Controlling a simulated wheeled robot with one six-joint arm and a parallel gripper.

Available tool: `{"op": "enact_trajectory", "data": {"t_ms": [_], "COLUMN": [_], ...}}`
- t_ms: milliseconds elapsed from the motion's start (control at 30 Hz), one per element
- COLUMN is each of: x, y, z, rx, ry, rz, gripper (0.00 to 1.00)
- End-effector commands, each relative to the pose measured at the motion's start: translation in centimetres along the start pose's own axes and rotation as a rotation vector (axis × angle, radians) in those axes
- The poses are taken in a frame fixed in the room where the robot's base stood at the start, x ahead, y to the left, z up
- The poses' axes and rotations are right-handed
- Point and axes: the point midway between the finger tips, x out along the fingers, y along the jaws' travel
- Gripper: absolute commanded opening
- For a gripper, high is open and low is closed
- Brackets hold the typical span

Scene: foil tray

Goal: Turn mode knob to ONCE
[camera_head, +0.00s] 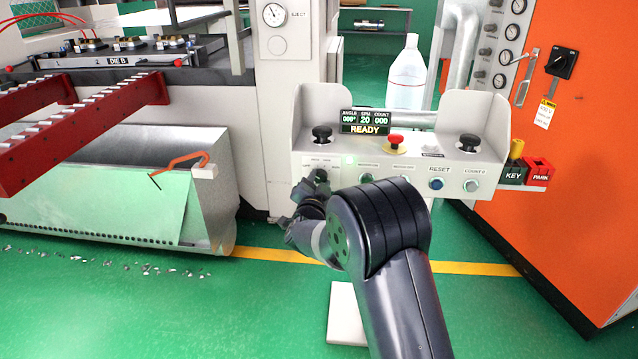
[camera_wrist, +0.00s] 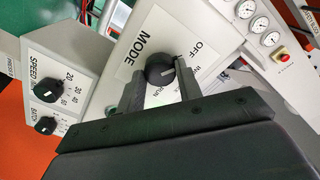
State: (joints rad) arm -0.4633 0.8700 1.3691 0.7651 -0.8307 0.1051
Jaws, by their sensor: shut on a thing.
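The mode knob (camera_wrist: 160,69) is a round black knob on a light panel, with "MODE" printed beside it in the wrist view. My gripper (camera_wrist: 159,72) has one finger on either side of the knob and is shut on it. The knob's white mark points right, toward the side with the "OFF" label (camera_wrist: 194,51). Other labels around the knob are partly covered by the fingers, and I cannot read ONCE. In the head view my gripper (camera_head: 311,190) is at the left end of the control panel (camera_head: 330,160), and my wrist partly covers that area.
The panel display (camera_head: 363,129) reads READY. A red stop button (camera_head: 395,140) and two black palm buttons (camera_head: 322,133) stand on the panel. A blue RESET button (camera_head: 437,184) is to the right. A clear bottle (camera_head: 406,75) stands behind. Speed and batch knobs (camera_wrist: 44,88) are nearby.

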Motion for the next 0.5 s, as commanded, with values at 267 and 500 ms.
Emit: {"op": "enact_trajectory", "data": {"t_ms": [267, 500], "x": [-0.01, -0.01], "y": [0.11, 0.26], "z": [0.09, 0.28], "rx": [0.027, 0.148], "ry": [0.0, -0.003], "rz": [0.001, 0.003], "gripper": [0.11, 0.11]}}
